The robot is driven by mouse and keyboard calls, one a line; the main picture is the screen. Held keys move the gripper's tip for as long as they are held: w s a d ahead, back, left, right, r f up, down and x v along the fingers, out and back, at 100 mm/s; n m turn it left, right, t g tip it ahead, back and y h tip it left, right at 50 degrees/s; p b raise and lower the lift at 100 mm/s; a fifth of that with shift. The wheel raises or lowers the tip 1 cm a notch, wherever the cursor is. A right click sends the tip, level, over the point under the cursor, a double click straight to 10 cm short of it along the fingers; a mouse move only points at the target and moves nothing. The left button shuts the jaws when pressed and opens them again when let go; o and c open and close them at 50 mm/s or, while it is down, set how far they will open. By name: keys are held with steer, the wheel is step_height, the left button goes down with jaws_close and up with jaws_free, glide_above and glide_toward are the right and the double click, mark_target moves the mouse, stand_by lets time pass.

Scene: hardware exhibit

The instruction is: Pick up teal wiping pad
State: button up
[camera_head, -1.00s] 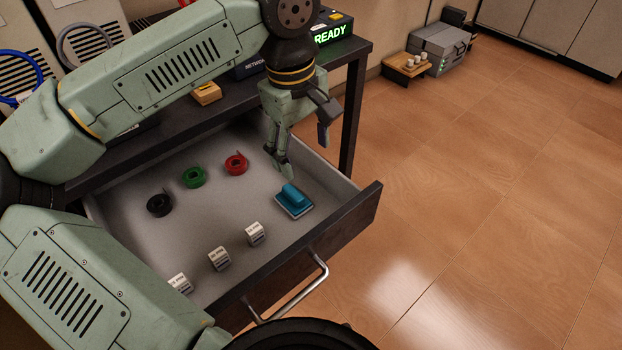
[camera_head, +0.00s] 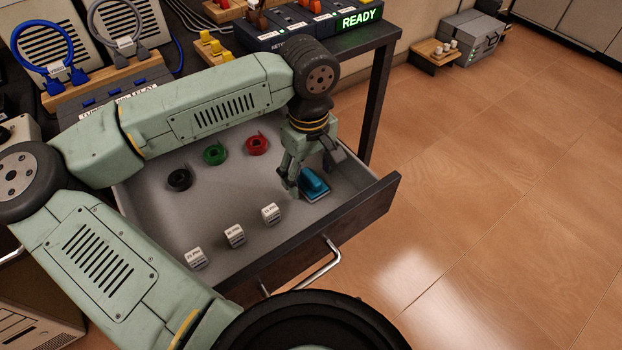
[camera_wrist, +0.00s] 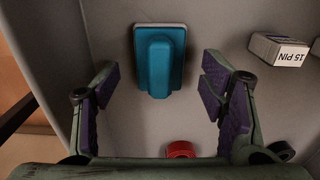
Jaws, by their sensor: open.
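The teal wiping pad (camera_head: 314,186) lies on the drawer floor near the drawer's right front corner, its raised handle facing up. In the wrist view the pad (camera_wrist: 160,62) is at the top centre, ahead of the fingers and between their lines. My gripper (camera_head: 310,184) is inside the drawer, pointing down beside the pad and partly covering it in the head view. In the wrist view my gripper's fingers (camera_wrist: 160,95) are spread wide with purple inner pads and nothing between them. I cannot tell the exact height above the pad.
The open drawer (camera_head: 235,235) also holds a black roll (camera_head: 179,180), a green roll (camera_head: 215,154), a red roll (camera_head: 257,145) and small white labelled boxes (camera_head: 234,236). The drawer's front wall and right wall stand close to the pad.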

steer(key=shift+f, duration=0.1)
steer(key=c, duration=1.2)
